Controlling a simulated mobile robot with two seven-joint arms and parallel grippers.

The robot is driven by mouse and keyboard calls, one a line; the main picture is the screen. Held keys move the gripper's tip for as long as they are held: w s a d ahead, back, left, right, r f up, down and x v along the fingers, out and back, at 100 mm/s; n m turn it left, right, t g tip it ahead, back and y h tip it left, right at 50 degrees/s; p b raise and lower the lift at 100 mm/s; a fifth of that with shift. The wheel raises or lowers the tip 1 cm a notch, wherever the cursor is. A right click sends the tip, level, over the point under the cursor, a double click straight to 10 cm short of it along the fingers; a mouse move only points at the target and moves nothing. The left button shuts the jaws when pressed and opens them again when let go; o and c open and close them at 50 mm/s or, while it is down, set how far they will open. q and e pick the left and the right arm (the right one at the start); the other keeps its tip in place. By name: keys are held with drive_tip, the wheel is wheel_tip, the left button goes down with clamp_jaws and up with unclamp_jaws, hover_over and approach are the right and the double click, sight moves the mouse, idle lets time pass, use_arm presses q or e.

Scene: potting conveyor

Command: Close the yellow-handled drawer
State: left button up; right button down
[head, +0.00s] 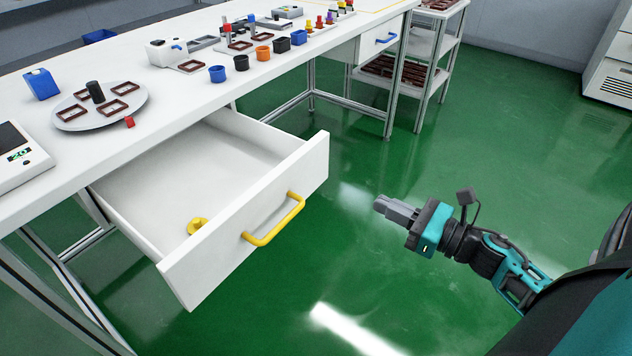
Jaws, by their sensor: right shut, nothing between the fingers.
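The white drawer (242,230) with a yellow handle (274,220) is pulled well out from under the white bench in the head view. A small yellow object (197,226) lies inside it, near the front panel. My right gripper (380,205) is to the right of the handle, apart from it, with its fingers together and nothing held. The fingers point left toward the drawer front. My left gripper is not in view.
The white bench (180,88) carries a grey round plate (135,116) with brown frames, plus several small coloured bins. A closed blue-handled drawer (378,40) is farther along. A shelf rack (408,65) stands behind. Green floor in front is clear.

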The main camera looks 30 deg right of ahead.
approach(314, 172)
drive_tip(key=x, duration=0.5)
drive_tip(key=shift+w, duration=0.2)
drive_tip(key=shift+w+a, duration=0.35)
drive_tip(key=shift+w, duration=0.3)
